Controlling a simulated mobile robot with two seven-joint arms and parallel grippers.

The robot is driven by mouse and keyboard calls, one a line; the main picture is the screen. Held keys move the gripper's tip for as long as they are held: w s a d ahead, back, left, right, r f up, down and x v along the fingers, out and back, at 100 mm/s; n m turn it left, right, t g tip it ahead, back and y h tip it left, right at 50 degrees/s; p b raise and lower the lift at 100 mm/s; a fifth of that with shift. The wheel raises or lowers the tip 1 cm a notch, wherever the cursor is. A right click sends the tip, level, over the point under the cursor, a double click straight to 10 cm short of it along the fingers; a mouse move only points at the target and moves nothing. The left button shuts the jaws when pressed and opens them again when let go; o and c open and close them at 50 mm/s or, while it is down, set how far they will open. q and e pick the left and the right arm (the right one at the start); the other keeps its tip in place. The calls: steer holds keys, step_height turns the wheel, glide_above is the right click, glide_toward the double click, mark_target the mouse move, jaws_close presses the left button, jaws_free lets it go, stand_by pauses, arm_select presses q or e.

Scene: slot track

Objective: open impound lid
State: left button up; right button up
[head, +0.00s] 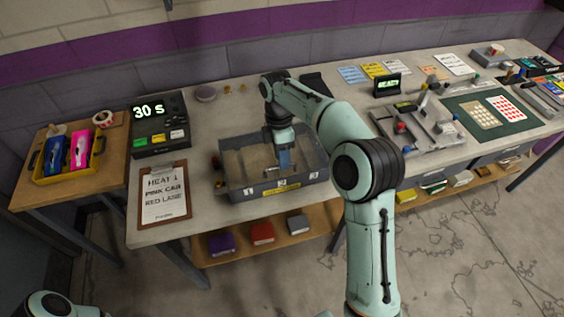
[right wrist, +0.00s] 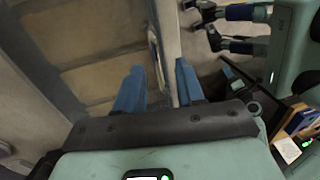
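The impound box (head: 236,190) is a grey bin on the table, with tags 1, 2 and 3 on its front wall. A beige-brown panelled surface, apparently its lid (head: 245,160), covers its top; it also fills the upper left of the right wrist view (right wrist: 95,60). My right gripper (head: 285,168) points down at the box's front edge. In the wrist view its blue fingers (right wrist: 160,85) are apart, one each side of a thin metal handle and the grey rim (right wrist: 170,40). Contact is unclear. My left gripper (right wrist: 212,25) shows open and empty in the wrist view.
A clipboard (head: 163,195) and a timer reading 30 S (head: 160,125) stand left of the box. A yellow tray (head: 68,178) with a blue and a pink car is on the wooden side table. Track parts (head: 420,130) lie to the right. A shelf (head: 240,250) runs below.

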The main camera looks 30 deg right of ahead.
steer(key=shift+w+f, duration=0.1)
steer(key=shift+f, duration=0.8)
steer(key=shift+c, duration=0.3)
jaws_close()
